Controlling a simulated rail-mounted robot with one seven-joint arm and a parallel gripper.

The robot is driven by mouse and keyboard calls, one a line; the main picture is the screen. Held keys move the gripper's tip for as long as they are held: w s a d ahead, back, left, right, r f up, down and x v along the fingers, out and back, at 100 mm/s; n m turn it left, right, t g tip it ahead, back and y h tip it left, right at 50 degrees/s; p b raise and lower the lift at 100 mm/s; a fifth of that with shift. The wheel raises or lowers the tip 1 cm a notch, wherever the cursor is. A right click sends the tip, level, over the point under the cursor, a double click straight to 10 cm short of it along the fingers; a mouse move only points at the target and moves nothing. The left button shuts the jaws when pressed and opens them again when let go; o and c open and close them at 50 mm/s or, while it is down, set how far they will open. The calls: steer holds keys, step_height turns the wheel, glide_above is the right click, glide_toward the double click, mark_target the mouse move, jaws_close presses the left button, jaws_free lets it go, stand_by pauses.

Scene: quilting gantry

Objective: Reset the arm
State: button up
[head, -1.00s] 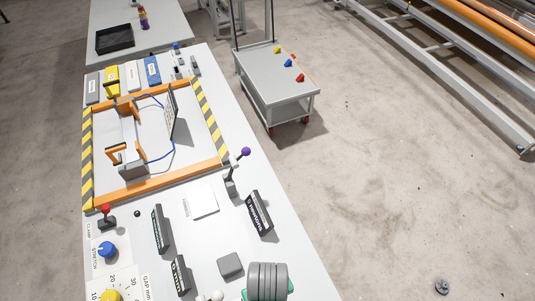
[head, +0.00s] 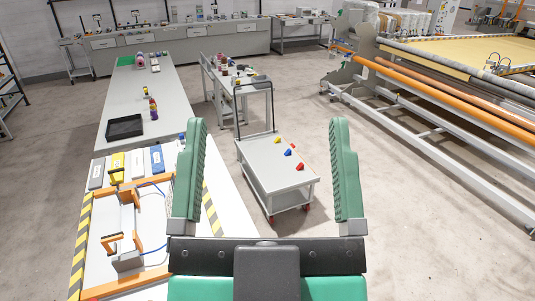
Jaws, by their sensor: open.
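My gripper (head: 265,172) is in the lower middle of the head view, close to the camera. Its two green ribbed fingers stand apart and point up.
An orange-framed fixture (head: 128,170) with hazard-striped edges sits on the table. Behind are a black tray (head: 124,127) and a grey trolley (head: 262,160) with small coloured pieces. A large frame with orange rollers (head: 455,103) stands right. Floor between is clear.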

step_height(320, 180, up, 10)
steer(key=p, duration=1)
steer(key=shift+w+a, duration=0.1)
